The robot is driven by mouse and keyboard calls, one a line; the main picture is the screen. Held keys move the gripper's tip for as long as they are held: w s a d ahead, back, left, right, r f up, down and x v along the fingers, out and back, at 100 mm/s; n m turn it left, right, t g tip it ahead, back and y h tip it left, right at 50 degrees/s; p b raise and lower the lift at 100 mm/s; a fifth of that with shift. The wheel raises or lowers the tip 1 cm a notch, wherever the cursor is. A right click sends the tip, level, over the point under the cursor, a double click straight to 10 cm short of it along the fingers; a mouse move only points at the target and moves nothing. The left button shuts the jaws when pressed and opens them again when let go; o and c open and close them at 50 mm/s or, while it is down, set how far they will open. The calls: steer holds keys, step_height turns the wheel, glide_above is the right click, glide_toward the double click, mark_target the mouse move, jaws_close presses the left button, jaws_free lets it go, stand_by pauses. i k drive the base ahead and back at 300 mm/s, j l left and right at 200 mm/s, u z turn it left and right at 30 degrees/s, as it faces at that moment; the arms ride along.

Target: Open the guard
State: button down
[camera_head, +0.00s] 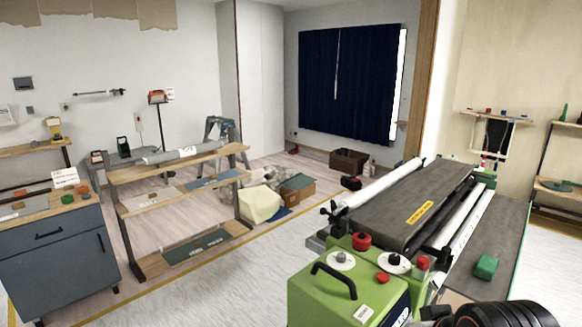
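The wallpaper paster is a green machine (345,300) at the lower right, with a black handle, red and black knobs and a red button on its top. A long dark grey cover with a yellow label, which looks like the guard (400,205), lies along the machine behind the green housing. It appears down, between two pale rollers. A dark rounded part of my arm with orange rings shows at the bottom right edge, in front of the machine. My gripper's fingers do not show.
A dark side table (500,240) with a green block (486,267) on it adjoins the machine on the right. A wooden-topped bench (180,165) and a blue-grey cabinet (60,250) stand at the left. The floor between cabinet, bench and machine is mostly clear.

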mark_target(393, 219)
steer(key=l+u, duration=0.25)
steer(key=l, duration=0.45)
steer(key=l+u, duration=0.25)
steer(key=l, duration=0.4)
steer(key=k, duration=0.05)
